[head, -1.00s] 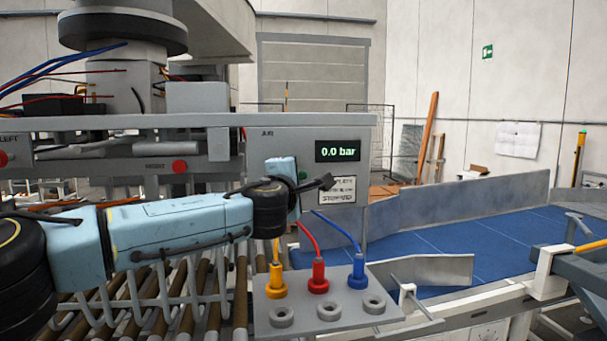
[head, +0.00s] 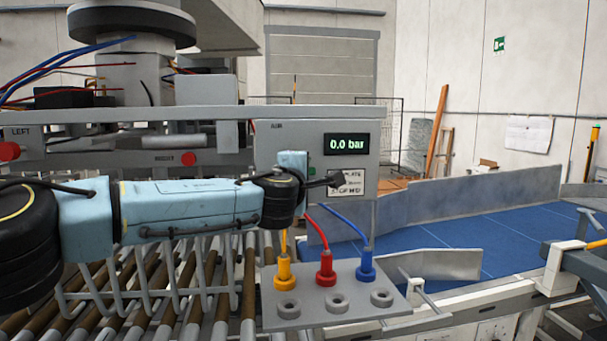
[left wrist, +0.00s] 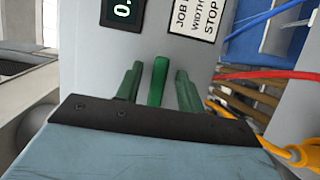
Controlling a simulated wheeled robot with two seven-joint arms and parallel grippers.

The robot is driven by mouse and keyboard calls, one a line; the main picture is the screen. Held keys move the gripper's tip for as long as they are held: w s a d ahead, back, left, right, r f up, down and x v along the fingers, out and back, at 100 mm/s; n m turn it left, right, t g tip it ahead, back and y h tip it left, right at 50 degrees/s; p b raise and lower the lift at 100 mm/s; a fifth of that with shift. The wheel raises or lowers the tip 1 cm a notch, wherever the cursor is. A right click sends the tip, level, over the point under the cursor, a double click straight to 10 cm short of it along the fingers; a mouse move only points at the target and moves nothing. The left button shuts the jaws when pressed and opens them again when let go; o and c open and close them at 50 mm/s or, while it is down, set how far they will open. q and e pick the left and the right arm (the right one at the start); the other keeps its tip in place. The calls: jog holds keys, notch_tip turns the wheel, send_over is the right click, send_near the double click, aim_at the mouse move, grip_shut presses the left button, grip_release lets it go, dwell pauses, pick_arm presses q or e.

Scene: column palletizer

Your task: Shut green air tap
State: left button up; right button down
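The green air tap (left wrist: 159,82) is on the front of the grey panel (head: 270,146). In the left wrist view its upright handle stands between the two greenish fingers of my left gripper (left wrist: 157,76), with a gap on each side. My left gripper is open around the handle. In the head view only a small green part of the tap (head: 312,173) shows; my left wrist hides the rest and the fingertips. The pressure display (head: 347,144) on the panel reads 0.0 bar. My right gripper is not in view.
Below is a grey plate (head: 345,309) with yellow (head: 285,274), red (head: 325,267) and blue (head: 366,267) hose plugs and several empty sockets. A roller conveyor (head: 190,318) lies left, a blue belt (head: 450,245) right. A printed label (left wrist: 196,16) is near the tap.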

pick_arm(q)
jog(key=shift+s, duration=0.1)
jog(key=b+v, duration=0.4)
jog(key=v, duration=0.9)
jog(key=shift+a, duration=0.15)
jog(key=shift+s, duration=0.1)
